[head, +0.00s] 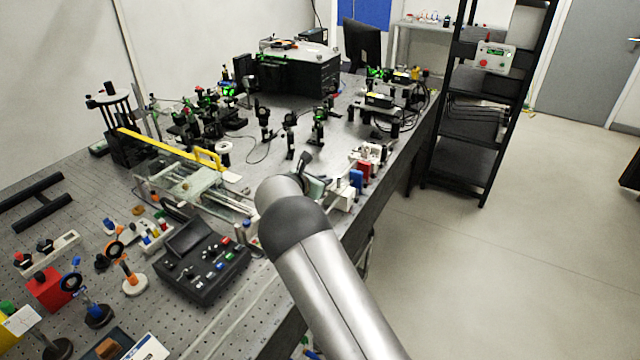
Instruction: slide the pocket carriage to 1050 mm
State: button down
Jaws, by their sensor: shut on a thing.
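My silver and black arm (325,285) reaches up from the bottom over the front edge of the bench. Its rounded far end is beside a set of metal rails. A pale green plate (197,186) lies across the rails, left of my arm's end. It may be the pocket carriage, but I cannot tell for sure. The right part of the rails is covered by my arm. No millimetre scale can be read.
A yellow bar with a raised handle (208,158) lies behind the rails. A black control box (202,262) stands in front. Red and blue blocks sit near the bench edge, right of my arm's end. Several optical mounts fill the back. A black shelf rack (465,160) stands to the right.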

jog(key=c, duration=1.7)
grip_release()
jog(key=b+v, duration=0.4)
jog(key=v, duration=1.3)
jog(key=shift+a, duration=0.2)
jog(key=shift+s, duration=0.1)
